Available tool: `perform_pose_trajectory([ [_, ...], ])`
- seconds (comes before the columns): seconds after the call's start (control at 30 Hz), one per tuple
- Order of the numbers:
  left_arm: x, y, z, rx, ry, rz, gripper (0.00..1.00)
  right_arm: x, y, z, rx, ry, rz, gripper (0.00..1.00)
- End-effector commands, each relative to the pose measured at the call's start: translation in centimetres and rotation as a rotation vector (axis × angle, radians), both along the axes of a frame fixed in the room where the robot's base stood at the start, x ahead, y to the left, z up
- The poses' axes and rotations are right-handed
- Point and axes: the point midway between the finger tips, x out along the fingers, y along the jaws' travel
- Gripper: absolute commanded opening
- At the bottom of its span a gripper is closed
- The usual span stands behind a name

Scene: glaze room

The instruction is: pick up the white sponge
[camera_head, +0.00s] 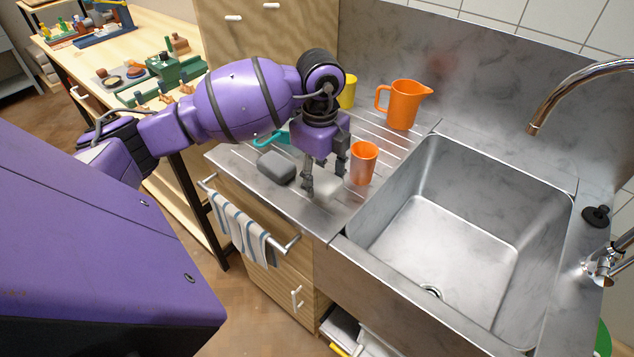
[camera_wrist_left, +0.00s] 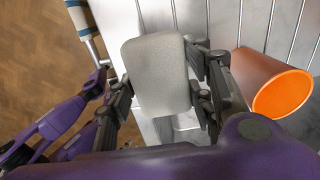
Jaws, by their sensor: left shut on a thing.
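The white sponge (camera_head: 327,189) is a pale rounded block at the front of the ribbed steel drainboard. In the left wrist view it (camera_wrist_left: 157,75) lies between the two fingers, which press on its sides. My left gripper (camera_head: 324,183) points down and is shut on the white sponge; the gripper also shows in the left wrist view (camera_wrist_left: 160,100). I cannot tell whether the sponge is clear of the drainboard. The fingers hide part of the sponge in the head view. My right gripper is not in view.
An orange cup (camera_head: 363,164) stands close to the right of my left gripper. A grey block (camera_head: 276,167) lies to its left, with a teal item (camera_head: 272,139) behind. An orange jug (camera_head: 404,104) and yellow cup (camera_head: 348,92) stand behind. The steel sink (camera_head: 450,245) is empty.

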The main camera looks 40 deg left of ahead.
Motion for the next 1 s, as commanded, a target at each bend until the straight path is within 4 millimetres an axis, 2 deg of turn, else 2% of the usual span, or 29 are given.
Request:
perform_pose_trajectory([
  [0.03, -0.4, -0.7, 1.3, 0.000, -0.007, -0.005, 0.32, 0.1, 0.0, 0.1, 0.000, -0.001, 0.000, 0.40],
  [0.2, -2.5, -3.5, 5.0, 0.001, -0.007, -0.007, 0.32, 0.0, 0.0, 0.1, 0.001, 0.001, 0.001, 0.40],
  [0.4, -5.3, -7.4, 6.8, -0.001, -0.005, -0.006, 0.32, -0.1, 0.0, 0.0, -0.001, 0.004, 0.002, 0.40],
  [0.53, -6.5, -8.9, 7.7, -0.001, -0.004, -0.004, 0.32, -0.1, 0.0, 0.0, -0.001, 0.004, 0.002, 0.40],
  [0.7, -7.3, -9.9, 8.2, 0.001, -0.002, 0.000, 0.32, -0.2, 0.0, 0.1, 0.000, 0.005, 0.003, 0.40],
  [1.0, -7.4, -10.1, 8.3, 0.001, -0.001, 0.001, 0.32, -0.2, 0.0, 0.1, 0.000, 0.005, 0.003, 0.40],
])
